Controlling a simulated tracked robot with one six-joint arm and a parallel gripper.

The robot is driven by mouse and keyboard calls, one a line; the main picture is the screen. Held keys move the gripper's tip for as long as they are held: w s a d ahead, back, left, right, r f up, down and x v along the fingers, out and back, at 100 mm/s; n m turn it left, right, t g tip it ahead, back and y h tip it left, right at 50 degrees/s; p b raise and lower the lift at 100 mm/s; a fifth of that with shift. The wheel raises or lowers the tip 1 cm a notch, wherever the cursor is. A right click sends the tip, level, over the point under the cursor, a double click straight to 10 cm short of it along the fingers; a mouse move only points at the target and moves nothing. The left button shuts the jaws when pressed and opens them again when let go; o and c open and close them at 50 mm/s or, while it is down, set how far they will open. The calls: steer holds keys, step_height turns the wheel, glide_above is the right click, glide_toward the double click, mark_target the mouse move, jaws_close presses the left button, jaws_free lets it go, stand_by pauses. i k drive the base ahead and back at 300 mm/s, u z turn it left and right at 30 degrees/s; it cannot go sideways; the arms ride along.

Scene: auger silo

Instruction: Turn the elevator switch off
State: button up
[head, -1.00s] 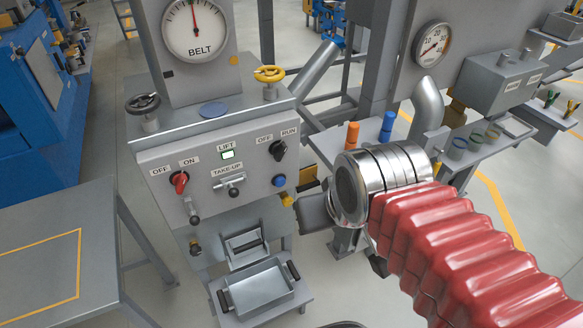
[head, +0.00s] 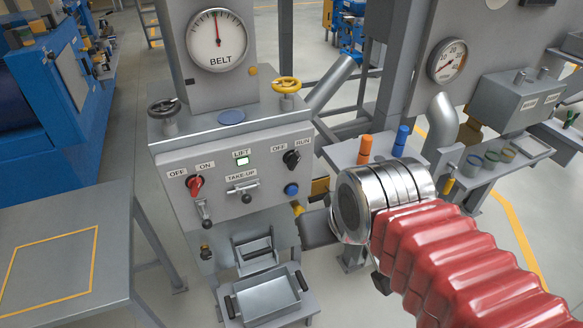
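The control panel (head: 230,205) carries a red rotary knob (head: 194,184) under OFF and ON labels, and a black rotary knob (head: 291,160) under OFF and RUN labels. The black knob appears tilted toward RUN; the red knob's exact setting is hard to read. Neither knob is labelled elevator. A LIFT lamp (head: 243,161) between them is lit green. My gripper (head: 318,228) shows only as a grey part beyond my chrome wrist, right of and below the black knob, apparently clear of both knobs. Its fingers are mostly hidden by the wrist, so its opening does not show.
A blue button (head: 291,190) and a TAKE-UP handle (head: 243,187) are on the panel. A yellow handwheel (head: 287,85) and a black handwheel (head: 165,106) stand above it. A metal tray (head: 268,296) sits below. A grey table (head: 110,220) is at left.

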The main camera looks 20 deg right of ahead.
mark_target(293, 159)
steer(key=u, duration=0.25)
steer(key=k, duration=1.35)
steer(key=u, duration=0.5)
steer(key=i, duration=1)
steer(key=z, duration=0.05)
